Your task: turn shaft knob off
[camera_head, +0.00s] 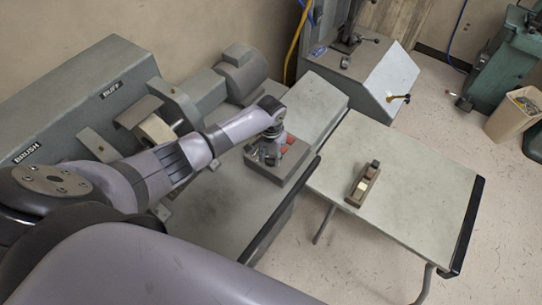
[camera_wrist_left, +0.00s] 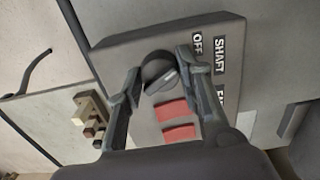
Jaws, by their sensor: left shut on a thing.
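The shaft knob (camera_wrist_left: 160,74) is a dark round knob with a lighter grip bar, on a grey control box (camera_wrist_left: 120,50). The labels "OFF" and "SHAFT" stand beside it in the left wrist view. My left gripper (camera_wrist_left: 160,68) has one finger on each side of the knob and is shut on it. In the head view my left gripper (camera_head: 270,152) is over the control box (camera_head: 262,171) and hides the knob. Two red buttons (camera_wrist_left: 174,110) lie below the knob, between the fingers. My right gripper is not in view.
The box sits on the grey machine bench (camera_head: 235,210). A side table (camera_head: 420,190) to the right carries a small wooden block holder (camera_head: 363,185). The machine with "BRUSH" and "BUFF" labels (camera_head: 75,95) stands at the left. A bin (camera_head: 515,112) is at the far right.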

